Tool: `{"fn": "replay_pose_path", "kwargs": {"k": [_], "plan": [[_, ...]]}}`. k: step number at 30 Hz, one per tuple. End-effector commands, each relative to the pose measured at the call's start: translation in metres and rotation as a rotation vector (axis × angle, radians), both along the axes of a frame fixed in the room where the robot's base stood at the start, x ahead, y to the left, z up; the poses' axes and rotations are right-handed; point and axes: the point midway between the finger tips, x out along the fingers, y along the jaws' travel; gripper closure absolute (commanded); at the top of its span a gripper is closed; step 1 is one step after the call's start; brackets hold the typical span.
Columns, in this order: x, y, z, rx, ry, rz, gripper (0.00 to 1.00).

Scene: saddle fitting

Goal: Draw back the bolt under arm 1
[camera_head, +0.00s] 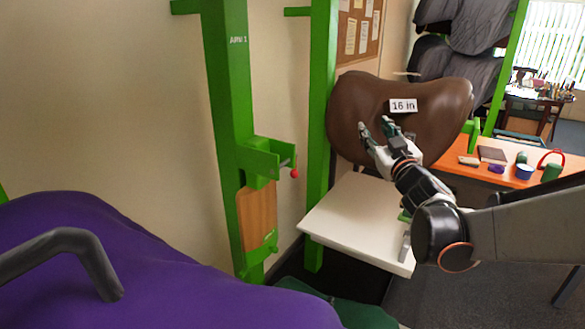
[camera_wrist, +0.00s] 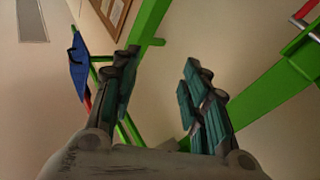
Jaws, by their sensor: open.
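A green post (camera_head: 230,85) marked "ARM 1" stands left of centre in the head view. A green bracket (camera_head: 261,160) juts from it, with a thin bolt (camera_head: 285,162) ending in a red knob (camera_head: 294,173). My gripper (camera_head: 374,126) is open and empty, right of the bolt and well apart from it, in front of a brown saddle (camera_head: 436,105) tagged "16 in". In the wrist view my gripper (camera_wrist: 160,92) has its fingers spread with nothing between. A grey metal rod on a green bracket (camera_wrist: 302,22) shows at the upper right there, partly cut off.
A purple-covered form (camera_head: 130,275) with a dark curved handle (camera_head: 75,245) fills the lower left. A white table (camera_head: 355,215) stands below my gripper. A second green post (camera_head: 320,110) stands between the bolt and the saddle. An orange table (camera_head: 500,172) holds small items.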

Motion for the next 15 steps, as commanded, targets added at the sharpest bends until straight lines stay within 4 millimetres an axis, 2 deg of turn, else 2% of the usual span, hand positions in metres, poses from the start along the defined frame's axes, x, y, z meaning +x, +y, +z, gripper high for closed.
{"fn": "replay_pose_path", "kwargs": {"k": [1, 6, 10, 15], "plan": [[0.010, 0.007, -0.007, -0.018, -0.018, 0.050, 0.58], [0.031, 0.038, -0.046, -0.075, -0.044, 0.254, 0.58], [0.036, 0.060, -0.090, -0.117, -0.019, 0.412, 0.58], [0.033, 0.079, -0.148, -0.155, 0.044, 0.576, 0.58]]}}
